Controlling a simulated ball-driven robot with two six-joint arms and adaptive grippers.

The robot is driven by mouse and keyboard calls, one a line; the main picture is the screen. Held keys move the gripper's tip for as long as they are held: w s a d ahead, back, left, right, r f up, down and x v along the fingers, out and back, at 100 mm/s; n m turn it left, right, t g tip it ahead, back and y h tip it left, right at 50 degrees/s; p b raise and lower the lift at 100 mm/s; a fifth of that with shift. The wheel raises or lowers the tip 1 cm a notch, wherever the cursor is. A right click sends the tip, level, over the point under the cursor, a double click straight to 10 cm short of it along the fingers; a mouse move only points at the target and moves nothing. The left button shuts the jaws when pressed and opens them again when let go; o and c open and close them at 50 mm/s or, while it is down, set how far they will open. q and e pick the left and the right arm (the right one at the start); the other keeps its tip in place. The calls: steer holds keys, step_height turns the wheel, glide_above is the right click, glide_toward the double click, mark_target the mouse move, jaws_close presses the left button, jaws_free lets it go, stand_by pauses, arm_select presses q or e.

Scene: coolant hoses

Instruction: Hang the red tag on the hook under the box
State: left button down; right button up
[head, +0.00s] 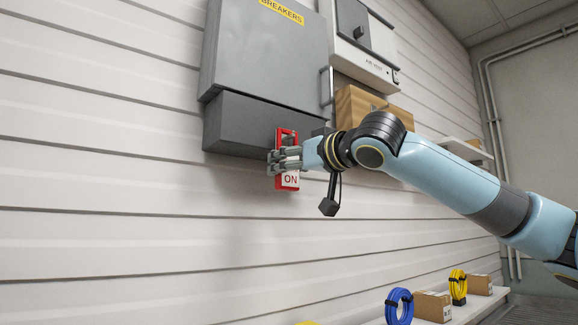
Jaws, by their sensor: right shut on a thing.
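The tag's upper end overlaps the box's lower section (240,125) in the picture. The hook cannot be made out; the tag, gripper or box may hide it. I cannot tell whether the tag touches the box. My left gripper is not in view.
Below are a blue hose coil (399,307), a yellow coil (458,287) and small cartons (433,306). The white slatted wall (110,190) left of the box is clear.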

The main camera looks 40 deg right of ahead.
stand_by(0.3)
steer(key=o, duration=1.7)
steer(key=shift+o, duration=0.2)
steer(key=s+a+f+b, duration=0.1)
steer(key=s+b, duration=0.9)
steer(key=b, duration=0.5)
steer(key=shift+f, duration=0.25)
